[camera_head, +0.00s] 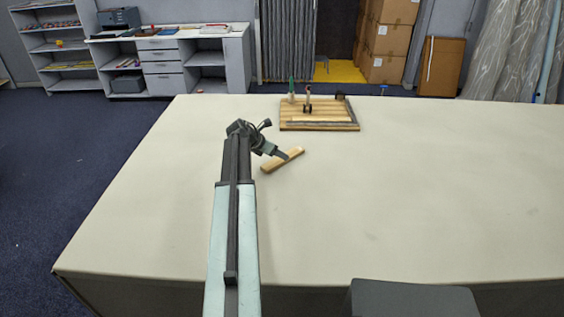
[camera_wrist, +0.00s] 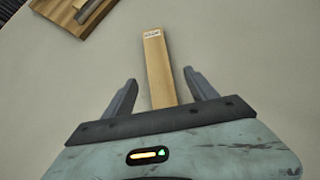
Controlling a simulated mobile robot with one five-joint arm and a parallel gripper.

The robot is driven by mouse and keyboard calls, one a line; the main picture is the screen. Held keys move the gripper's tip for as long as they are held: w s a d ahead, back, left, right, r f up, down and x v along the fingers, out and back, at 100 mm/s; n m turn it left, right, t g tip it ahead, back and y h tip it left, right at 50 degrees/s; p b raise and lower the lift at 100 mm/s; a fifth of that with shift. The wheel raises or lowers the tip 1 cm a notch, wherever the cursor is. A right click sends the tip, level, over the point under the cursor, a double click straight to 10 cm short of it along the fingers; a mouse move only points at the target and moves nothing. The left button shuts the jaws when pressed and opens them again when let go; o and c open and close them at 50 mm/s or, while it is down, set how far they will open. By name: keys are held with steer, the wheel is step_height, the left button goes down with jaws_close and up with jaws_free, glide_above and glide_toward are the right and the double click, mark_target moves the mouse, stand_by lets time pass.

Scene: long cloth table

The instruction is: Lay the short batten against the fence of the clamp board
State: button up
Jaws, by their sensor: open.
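The short batten (camera_head: 282,160) is a light wooden strip lying flat on the cloth table, slanted, in front of the clamp board. In the wrist view the batten (camera_wrist: 156,68) has a small white label near its far end. My gripper (camera_wrist: 160,84) is open, with one finger on each side of the batten and visible gaps; its near end is hidden behind the gripper body. My gripper also shows in the head view (camera_head: 283,155), at the batten. The clamp board (camera_head: 318,124) is a slatted wooden board farther back, with a grey strip along it that may be the fence.
The cloth table (camera_head: 430,190) is clear to the right and in front. A dark grey chair back (camera_head: 412,298) is at the near edge. Shelves and cartons stand beyond the table.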

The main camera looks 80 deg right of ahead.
steer(key=b+x, duration=0.2)
steer(key=x, duration=0.1)
steer(key=b+x, duration=0.2)
steer(key=shift+w+a+f, duration=0.2)
steer(key=shift+w+f, duration=0.2)
steer(key=shift+s+r, duration=0.1)
steer(key=shift+r, duration=0.1)
jaws_close()
steer(key=shift+r, duration=0.1)
step_height(320, 180, up, 4)
steer(key=p, duration=0.4)
steer(key=shift+p, duration=0.3)
steer(key=a, duration=0.5)
steer(key=s+a, duration=0.1)
steer(key=a, duration=0.4)
steer(key=s+a, duration=0.1)
steer(key=a, duration=0.4)
steer(key=shift+s+a+r+p, duration=0.25)
steer(key=shift+a+r+p, duration=0.05)
steer(key=shift+a+r, duration=0.1)
